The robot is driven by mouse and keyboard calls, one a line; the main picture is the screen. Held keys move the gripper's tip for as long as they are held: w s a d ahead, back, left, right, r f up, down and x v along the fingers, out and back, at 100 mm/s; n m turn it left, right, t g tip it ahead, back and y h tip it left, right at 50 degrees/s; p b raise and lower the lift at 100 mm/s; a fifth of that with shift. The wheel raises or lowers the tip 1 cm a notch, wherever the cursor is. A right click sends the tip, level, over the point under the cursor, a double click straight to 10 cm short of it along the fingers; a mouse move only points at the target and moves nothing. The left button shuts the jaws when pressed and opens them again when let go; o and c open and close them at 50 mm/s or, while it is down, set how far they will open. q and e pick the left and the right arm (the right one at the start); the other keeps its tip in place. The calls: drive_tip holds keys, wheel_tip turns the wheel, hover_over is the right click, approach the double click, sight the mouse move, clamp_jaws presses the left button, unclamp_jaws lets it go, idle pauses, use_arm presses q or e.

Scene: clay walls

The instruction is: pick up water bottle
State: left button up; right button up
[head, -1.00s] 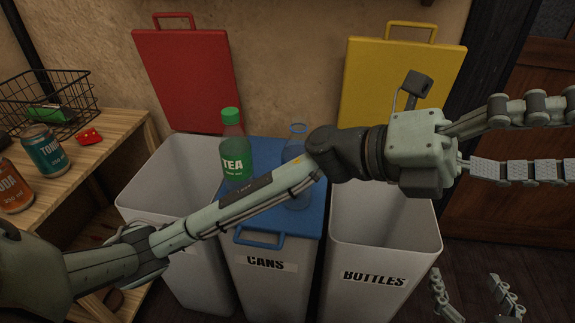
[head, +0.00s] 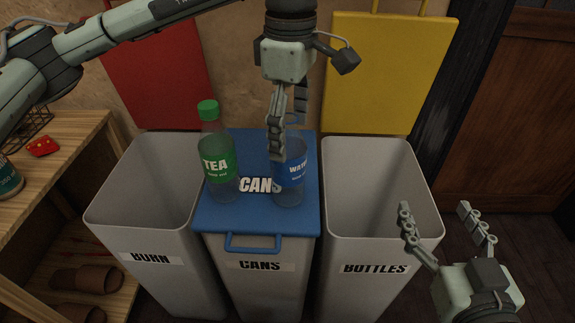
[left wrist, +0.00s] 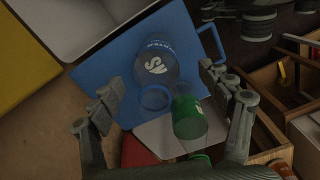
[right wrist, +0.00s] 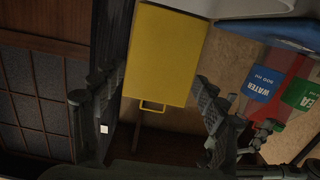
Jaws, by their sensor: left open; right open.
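The water bottle (head: 289,183), clear with a blue label, stands upright on the closed blue lid (head: 225,216) of the middle bin marked CANS. My left gripper (head: 287,127) points down over it with open fingers; one finger overlaps the bottle's upper part in the head view. In the left wrist view, the bottle (left wrist: 156,68) shows between the two spread fingers, its round top facing the camera. Whether the fingers touch it I cannot tell. My right gripper (head: 435,208) is open and empty in front of the BOTTLES bin. The right wrist view shows the water label (right wrist: 263,84).
A green-capped tea bottle (head: 218,165) stands close left of the water bottle; it also shows beside my left fingers (left wrist: 188,115). Open bins marked BURN (head: 112,225) and BOTTLES (head: 430,226) flank the lid. A wooden shelf (head: 75,160) is at left.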

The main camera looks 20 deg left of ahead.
sight(289, 152)
use_arm(q)
drive_tip(key=f, duration=0.4)
drive_tip(key=shift+w+a+f, duration=0.2)
drive_tip(key=shift+w+f, duration=0.05)
drive_tip(key=shift+f, duration=0.35)
use_arm(e)
drive_tip(key=shift+a+r+t+y, duration=0.15)
drive_tip(key=shift+a+r, duration=0.05)
drive_tip(key=shift+r, duration=0.25)
drive_tip(key=shift+a+r+t+y, duration=0.15)
drive_tip(key=shift+a+r, duration=0.05)
drive_tip(key=shift+r, duration=0.2)
use_arm(q)
drive_tip(key=shift+c, duration=0.5)
drive_tip(key=c, duration=1)
